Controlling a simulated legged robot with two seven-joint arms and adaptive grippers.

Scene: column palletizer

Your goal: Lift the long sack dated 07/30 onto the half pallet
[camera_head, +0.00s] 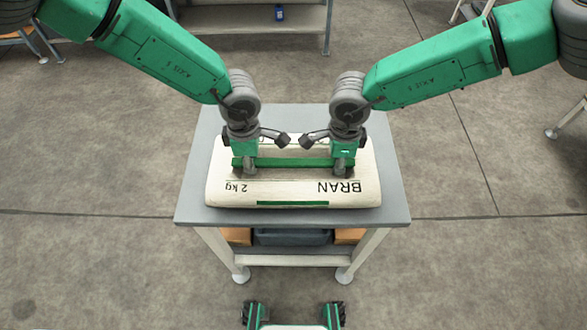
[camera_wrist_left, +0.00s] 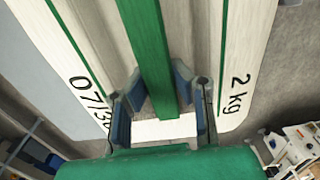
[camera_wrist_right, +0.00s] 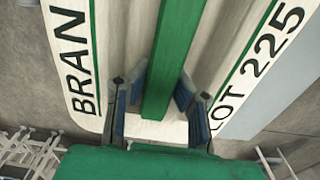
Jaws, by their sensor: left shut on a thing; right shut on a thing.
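The long sack (camera_head: 290,189), cream with green stripes, lies flat on a grey-topped table, printed "BRAN" and "2 kg". Its date, partly covered, reads "07/3" in the left wrist view (camera_wrist_left: 62,50); "LOT 225" shows in the right wrist view (camera_wrist_right: 232,112). A green bar (camera_head: 291,162) runs lengthwise along the top of the sack. My left gripper (camera_head: 249,169) is shut on the bar near its left end. My right gripper (camera_head: 342,170) is shut on it near its right end. The half pallet cannot be made out in any view.
The table (camera_head: 390,208) has a lower shelf holding a dark bin (camera_head: 292,237) between orange boxes (camera_head: 237,236). Another bench (camera_head: 250,18) with a small blue item stands behind. Open concrete floor lies on both sides.

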